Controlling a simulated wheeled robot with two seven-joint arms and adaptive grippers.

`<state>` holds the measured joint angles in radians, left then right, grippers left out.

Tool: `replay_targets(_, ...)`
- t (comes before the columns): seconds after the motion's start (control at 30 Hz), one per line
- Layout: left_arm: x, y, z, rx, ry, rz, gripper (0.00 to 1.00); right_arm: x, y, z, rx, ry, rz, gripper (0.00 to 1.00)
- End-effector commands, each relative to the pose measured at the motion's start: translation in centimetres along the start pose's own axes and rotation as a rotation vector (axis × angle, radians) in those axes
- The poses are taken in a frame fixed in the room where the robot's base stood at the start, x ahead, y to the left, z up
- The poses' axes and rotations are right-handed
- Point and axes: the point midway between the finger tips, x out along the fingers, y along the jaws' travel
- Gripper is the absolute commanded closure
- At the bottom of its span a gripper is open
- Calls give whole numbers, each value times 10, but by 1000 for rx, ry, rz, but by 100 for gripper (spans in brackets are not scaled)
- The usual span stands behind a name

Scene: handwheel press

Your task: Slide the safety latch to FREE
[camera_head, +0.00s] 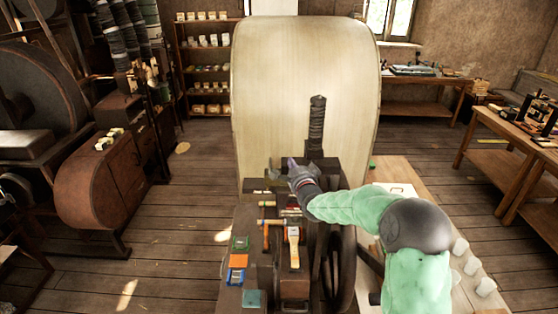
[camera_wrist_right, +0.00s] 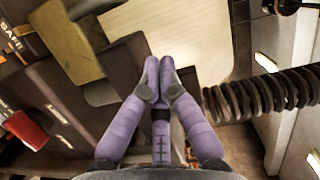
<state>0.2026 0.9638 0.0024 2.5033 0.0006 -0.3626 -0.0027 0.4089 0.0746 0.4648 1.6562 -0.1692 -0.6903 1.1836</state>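The dark handwheel press (camera_head: 317,225) stands in the middle of the head view, with a ribbed upright column (camera_head: 317,120). In the right wrist view a brass-coloured bar (camera_wrist_right: 66,45) lies at the upper left, beside a dark plate with the label SAFE (camera_wrist_right: 12,38). The bar may be the safety latch; I cannot tell for sure. My right gripper (camera_head: 292,165) is over the upper part of the press. Its purple fingertips (camera_wrist_right: 159,72) are together with nothing visible between them, to the right of the brass bar and apart from it. My left gripper is not in view.
A tall pale panel (camera_head: 270,85) stands behind the press. A red part (camera_wrist_right: 27,130) is at the left of the wrist view, and the ribbed column (camera_wrist_right: 255,95) is close on the right. Small tools and coloured blocks (camera_head: 238,261) lie at the front left of the press.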

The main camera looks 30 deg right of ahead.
Motion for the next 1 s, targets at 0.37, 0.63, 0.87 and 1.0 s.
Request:
replay_targets(0.37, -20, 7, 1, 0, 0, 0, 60, 33, -2, 26, 2, -4, 1, 100)
replay_targets(0.63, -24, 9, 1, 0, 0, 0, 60, 36, 0, 39, 1, -1, 1, 100)
replay_targets(0.87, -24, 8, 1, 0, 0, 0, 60, 36, 0, 39, 0, -1, 0, 100)
replay_targets(1.0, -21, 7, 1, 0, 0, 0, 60, 37, 0, 44, 0, -2, -2, 100)
